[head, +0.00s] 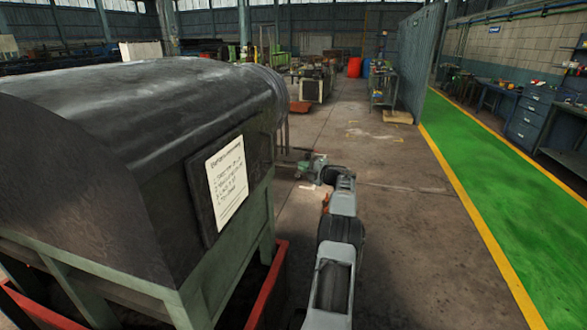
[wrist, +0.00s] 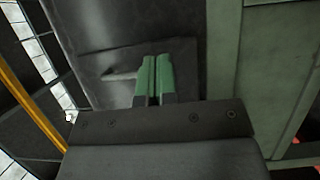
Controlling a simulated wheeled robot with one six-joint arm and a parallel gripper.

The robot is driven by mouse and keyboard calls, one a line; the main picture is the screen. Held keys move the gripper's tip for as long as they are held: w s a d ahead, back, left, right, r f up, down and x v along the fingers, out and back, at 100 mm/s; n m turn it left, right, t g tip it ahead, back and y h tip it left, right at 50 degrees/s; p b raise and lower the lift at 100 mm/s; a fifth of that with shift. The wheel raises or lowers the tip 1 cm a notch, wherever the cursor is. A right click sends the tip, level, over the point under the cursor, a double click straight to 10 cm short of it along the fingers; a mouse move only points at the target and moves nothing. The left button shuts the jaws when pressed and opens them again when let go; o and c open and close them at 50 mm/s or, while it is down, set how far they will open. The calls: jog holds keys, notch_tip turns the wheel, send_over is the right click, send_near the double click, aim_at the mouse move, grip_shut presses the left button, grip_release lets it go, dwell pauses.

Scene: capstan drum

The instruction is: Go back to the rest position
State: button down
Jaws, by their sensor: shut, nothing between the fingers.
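My gripper (wrist: 154,62) shows in the wrist view as two green fingers, side by side and closed, with nothing between them. In the head view my gripper (head: 303,160) is at the end of my outstretched arm, small and partly hidden by the wrist. It is just right of the far end of a large dark, rounded machine body (head: 150,95).
The machine has a green frame (head: 262,240), a red base edge (head: 268,290) and a printed notice (head: 227,182) on its side. The concrete floor (head: 400,240) right of my arm is clear. A green walkway (head: 500,200) with yellow edges runs further right, beside workbenches (head: 530,112).

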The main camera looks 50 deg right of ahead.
jog(key=shift+s+d, duration=0.2)
jog(key=shift+s, duration=0.25)
